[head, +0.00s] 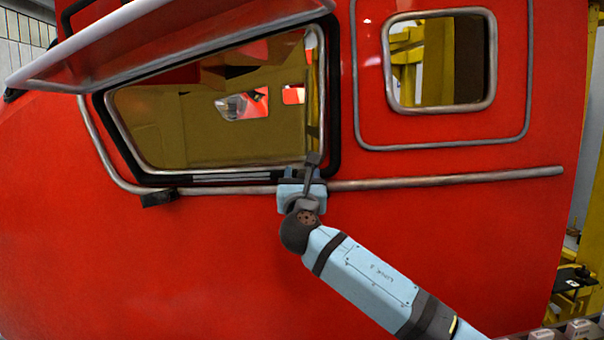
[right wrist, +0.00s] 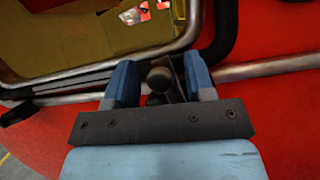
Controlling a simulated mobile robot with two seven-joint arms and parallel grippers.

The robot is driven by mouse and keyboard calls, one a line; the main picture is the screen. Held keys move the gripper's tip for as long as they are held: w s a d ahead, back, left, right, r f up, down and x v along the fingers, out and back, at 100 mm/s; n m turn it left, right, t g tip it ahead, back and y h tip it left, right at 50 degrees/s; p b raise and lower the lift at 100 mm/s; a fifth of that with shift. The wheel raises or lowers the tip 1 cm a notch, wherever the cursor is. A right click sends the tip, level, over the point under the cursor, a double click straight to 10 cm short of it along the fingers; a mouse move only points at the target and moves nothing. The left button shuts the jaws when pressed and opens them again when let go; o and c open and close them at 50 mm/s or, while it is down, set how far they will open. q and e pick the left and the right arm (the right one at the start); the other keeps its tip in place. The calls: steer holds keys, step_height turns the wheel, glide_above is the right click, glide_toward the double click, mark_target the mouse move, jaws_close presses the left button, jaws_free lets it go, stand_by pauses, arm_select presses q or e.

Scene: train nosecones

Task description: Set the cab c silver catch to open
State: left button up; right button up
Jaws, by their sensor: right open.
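The red cab (head: 190,260) fills most of the head view, with a framed window whose flap is swung up. A dark grey catch-like piece (head: 313,159) stands at the window's lower right corner. In the right wrist view a dark rounded knob (right wrist: 160,78) shows there. My right gripper (head: 303,175) is at this corner, and its blue fingers (right wrist: 160,82) are open on either side of the knob. I cannot tell whether they touch it. The gripper hides part of the piece, and I cannot make out its setting. My left gripper is not in view.
A silver rail (head: 450,180) runs along the cab below the windows, close to my right gripper. The raised flap (head: 180,45) overhangs the window's top. A small black block (head: 158,198) sits under the rail at left. A smaller framed window (head: 440,60) is at right.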

steer(key=shift+c, duration=0.2)
steer(key=c, duration=0.8)
steer(key=shift+d+f+m+h+b, duration=0.15)
steer(key=shift+m+h+b, duration=0.3)
steer(key=shift+b, duration=0.2)
steer(key=d+m+h+b, duration=0.1)
steer(key=m+h+b, duration=0.1)
steer(key=m, duration=0.1)
steer(key=m+h+b, duration=0.2)
steer(key=m, duration=0.2)
steer(key=d+m+g+h+b, duration=0.1)
steer(key=m+h+b, duration=0.1)
steer(key=m, duration=0.1)
steer(key=shift+s+d, duration=0.15)
steer(key=shift+d, duration=0.15)
steer(key=shift+m, duration=0.25)
